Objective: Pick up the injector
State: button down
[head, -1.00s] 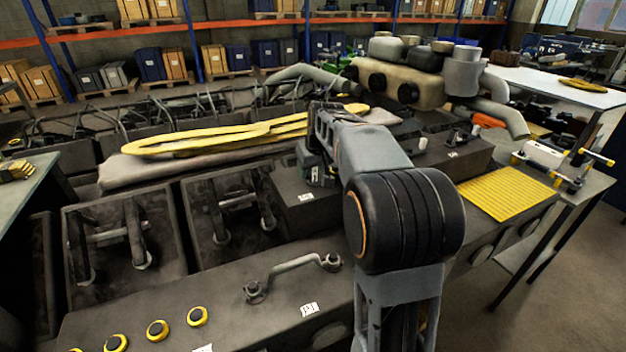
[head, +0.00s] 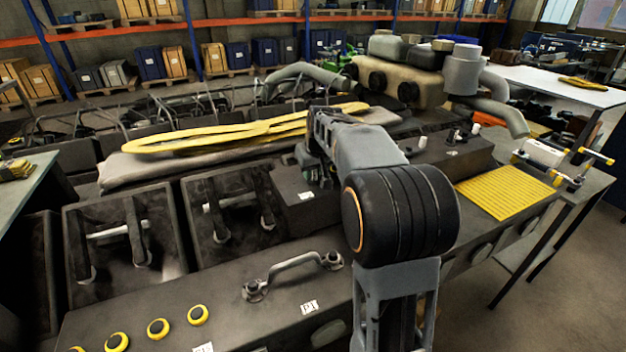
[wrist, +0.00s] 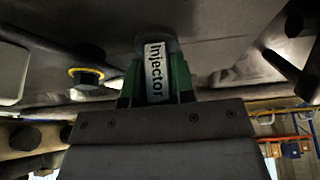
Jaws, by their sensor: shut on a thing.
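The injector (wrist: 155,75) shows in the wrist view as a piece with a white label reading "Injector". It stands between the green fingers of my gripper (wrist: 156,82), which are shut on it from both sides. Its upper end in that view meets a round grey fitting on the dark engine surface, and I cannot tell whether it is still seated there. In the head view my arm reaches over the engine block, and the injector and fingertips are hidden behind it.
A dark engine block (head: 262,318) with open bays fills the foreground. A long yellow loop (head: 190,141) lies on a cloth behind the arm. A yellow ribbed mat (head: 505,194) lies to the right, beside a side table with a white box (head: 541,153). Shelves line the back.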

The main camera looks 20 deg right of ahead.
jog(key=shift+r, duration=0.1)
notch_tip(320, 180, up, 10)
jog(key=shift+f, duration=0.1)
notch_tip(320, 180, up, 12)
jog(key=p, duration=1.1)
jog(key=shift+f+p, duration=0.2)
jog(key=shift+p, duration=0.15)
dwell(0.7)
